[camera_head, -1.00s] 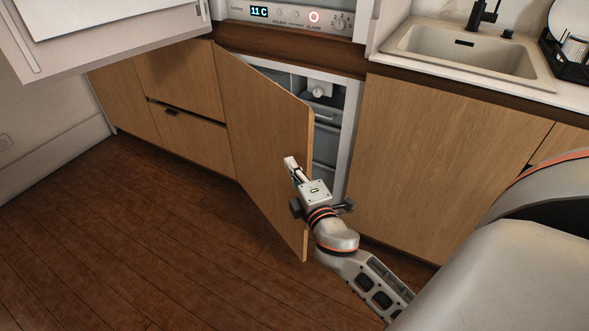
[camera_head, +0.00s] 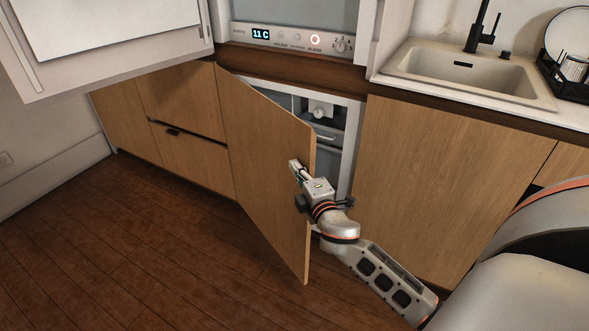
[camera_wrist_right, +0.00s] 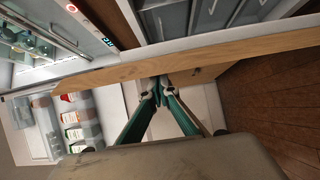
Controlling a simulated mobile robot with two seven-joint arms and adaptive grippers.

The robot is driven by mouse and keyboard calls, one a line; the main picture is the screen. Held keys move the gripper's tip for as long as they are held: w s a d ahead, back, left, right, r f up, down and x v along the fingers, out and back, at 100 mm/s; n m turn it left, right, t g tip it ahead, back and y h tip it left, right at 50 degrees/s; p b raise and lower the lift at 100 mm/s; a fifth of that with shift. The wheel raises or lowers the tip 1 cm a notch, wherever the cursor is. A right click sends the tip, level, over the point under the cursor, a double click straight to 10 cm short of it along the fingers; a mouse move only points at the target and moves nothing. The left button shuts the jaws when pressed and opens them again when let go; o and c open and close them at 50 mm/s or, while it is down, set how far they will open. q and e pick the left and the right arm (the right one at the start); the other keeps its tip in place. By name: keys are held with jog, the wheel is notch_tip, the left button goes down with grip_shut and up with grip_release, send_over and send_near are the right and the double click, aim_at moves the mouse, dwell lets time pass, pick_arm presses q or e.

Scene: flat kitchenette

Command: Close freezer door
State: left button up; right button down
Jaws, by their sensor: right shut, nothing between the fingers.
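The freezer door (camera_head: 265,170) is a wooden panel that stands ajar, hinged on its left side. Behind it the freezer compartment (camera_head: 322,118) shows its pale frame and interior. My right gripper (camera_head: 294,165) is at the outer face of the door near its free edge, with its fingers shut and empty. In the right wrist view, the fingertips (camera_wrist_right: 158,82) are together close to the door's edge (camera_wrist_right: 150,68). I cannot tell whether they touch it. My left gripper is not in view.
The fridge above has a control panel (camera_head: 290,38) and an open door (camera_head: 110,50) at upper left. A sink (camera_head: 470,72) and dish rack (camera_head: 570,75) are at the right. The wooden floor (camera_head: 130,250) at left is clear.

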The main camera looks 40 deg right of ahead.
jog(key=shift+d, duration=0.4)
jog(key=w+d, duration=0.1)
jog(key=d, duration=0.7)
jog(key=w+d+b, duration=0.1)
jog(key=d, duration=0.7)
jog(key=w+d+b, duration=0.1)
jog(key=d, duration=0.8)
jog(key=shift+w, duration=0.2)
jog(key=shift+r, duration=0.15)
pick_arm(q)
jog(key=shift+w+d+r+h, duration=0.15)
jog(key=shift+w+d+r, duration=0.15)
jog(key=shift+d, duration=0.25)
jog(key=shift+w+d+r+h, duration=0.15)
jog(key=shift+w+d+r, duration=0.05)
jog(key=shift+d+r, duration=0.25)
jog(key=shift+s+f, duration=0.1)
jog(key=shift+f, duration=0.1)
pick_arm(e)
jog(key=shift+r, duration=0.1)
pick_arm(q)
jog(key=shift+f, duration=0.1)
